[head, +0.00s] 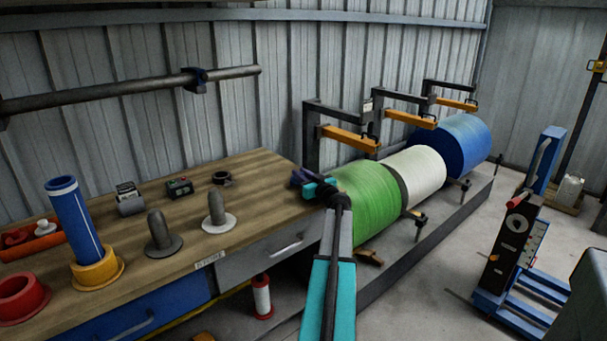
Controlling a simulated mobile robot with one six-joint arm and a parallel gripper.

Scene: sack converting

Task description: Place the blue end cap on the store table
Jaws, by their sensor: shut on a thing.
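The store table (262,172) is a wooden-topped bench on the left, with a small label on its front edge. My arm reaches up from the bottom middle to my gripper (314,188), at the table's right end in the picture. The gripper is shut on a small dark blue-purple thing, which appears to be the blue end cap (299,177). It is seen small and partly hidden by the teal gripper parts. I cannot tell whether it touches the table top or hangs above it.
On the table stand a blue tube (72,213) in a yellow flanged cap (97,271), a red cap (20,298), two grey posts and small devices. Green (368,205), white (418,178) and blue rolls stand right of my gripper. The table's middle and back right are clear.

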